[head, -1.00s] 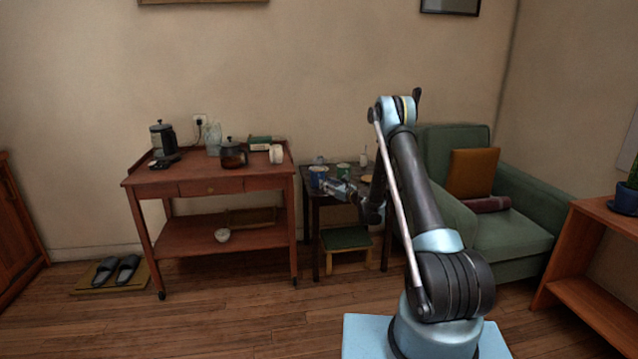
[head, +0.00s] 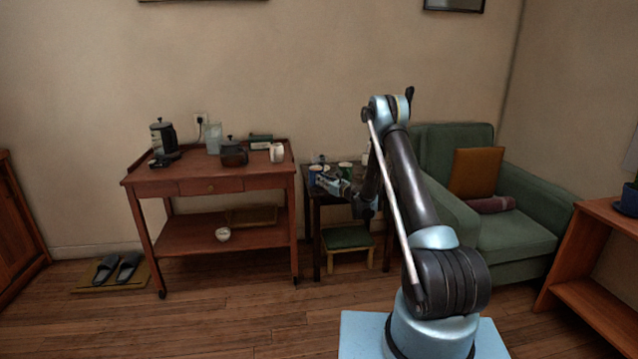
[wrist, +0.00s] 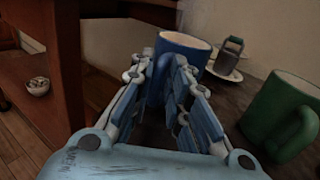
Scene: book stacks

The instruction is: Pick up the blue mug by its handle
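The blue mug (wrist: 188,42) stands upright on the dark side table (head: 325,199), with a pale inside. In the wrist view it is just beyond my fingertips, and its blue handle (wrist: 157,88) shows between my two fingers. My gripper (wrist: 161,68) is open, with one finger on each side of the handle. I cannot tell whether either finger touches it. In the head view the mug (head: 314,170) is small and partly hidden beside my gripper (head: 324,179).
A green mug (wrist: 278,108) stands close to the right of my gripper. A small grey metal item (wrist: 230,52) on a white saucer (wrist: 236,74) is behind. The red-brown trolley (head: 213,189) is at left, and the green armchair (head: 460,150) at right.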

